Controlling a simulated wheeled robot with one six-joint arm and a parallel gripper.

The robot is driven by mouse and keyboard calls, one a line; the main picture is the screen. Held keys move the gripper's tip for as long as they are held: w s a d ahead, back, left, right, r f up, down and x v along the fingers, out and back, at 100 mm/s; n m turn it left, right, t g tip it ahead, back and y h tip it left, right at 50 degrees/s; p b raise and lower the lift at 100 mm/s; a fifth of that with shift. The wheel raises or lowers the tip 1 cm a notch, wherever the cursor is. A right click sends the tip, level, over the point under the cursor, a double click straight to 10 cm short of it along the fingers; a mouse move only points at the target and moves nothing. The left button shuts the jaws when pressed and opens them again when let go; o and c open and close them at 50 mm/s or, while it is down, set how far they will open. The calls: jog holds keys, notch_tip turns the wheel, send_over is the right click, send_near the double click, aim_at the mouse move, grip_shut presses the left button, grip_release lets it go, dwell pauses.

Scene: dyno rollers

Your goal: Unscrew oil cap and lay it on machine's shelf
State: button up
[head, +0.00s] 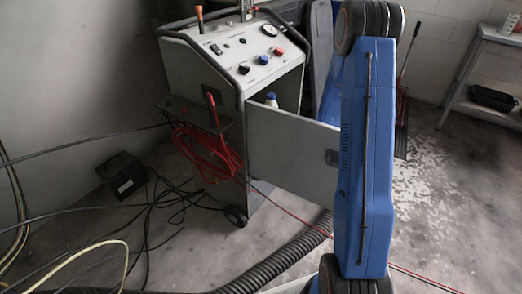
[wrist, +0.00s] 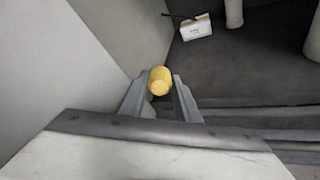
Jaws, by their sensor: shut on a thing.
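The yellow oil cap (wrist: 160,79) sits between the fingertips of my gripper (wrist: 160,88) in the wrist view. The two grey fingers press on it from either side. I cannot tell what, if anything, is behind or under the cap. The machine (head: 235,65) is a grey cabinet with knobs and a gauge on its sloped top. Its door (head: 292,150) stands open. A dark shelf surface (wrist: 225,70) shows in the wrist view. My gripper and the cap are not visible in the head view; my blue arm covers part of it.
On the dark surface are a small white box (wrist: 196,27) and pale cylindrical objects (wrist: 233,12). A pale wall (wrist: 75,50) rises close to the left of my fingers. A bottle with a blue cap (head: 271,99) shows above the door. Red cable (head: 205,150) hangs on the machine's side.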

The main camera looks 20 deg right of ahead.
jog(key=shift+w+a+f, duration=0.25)
jog(key=shift+w+a, duration=0.2)
jog(key=shift+w, duration=0.05)
jog(key=shift+w+a+f, duration=0.25)
jog(key=shift+w+a, duration=0.2)
jog(key=shift+w+a+f, duration=0.35)
jog(key=shift+w+a, duration=0.1)
jog(key=shift+w, duration=0.2)
jog(key=shift+w+a+f, duration=0.35)
jog(key=shift+w+a, duration=0.15)
jog(key=shift+w, duration=0.15)
jog(key=shift+w+a+f, duration=0.35)
jog(key=shift+w+a, duration=0.1)
jog(key=shift+w, duration=0.2)
jog(key=shift+f, duration=0.95)
jog(key=o, duration=1.2)
jog(key=shift+d, duration=0.1)
jog(key=v, duration=1.7)
jog(key=shift+s+r, duration=0.1)
jog(key=shift+r, duration=0.1)
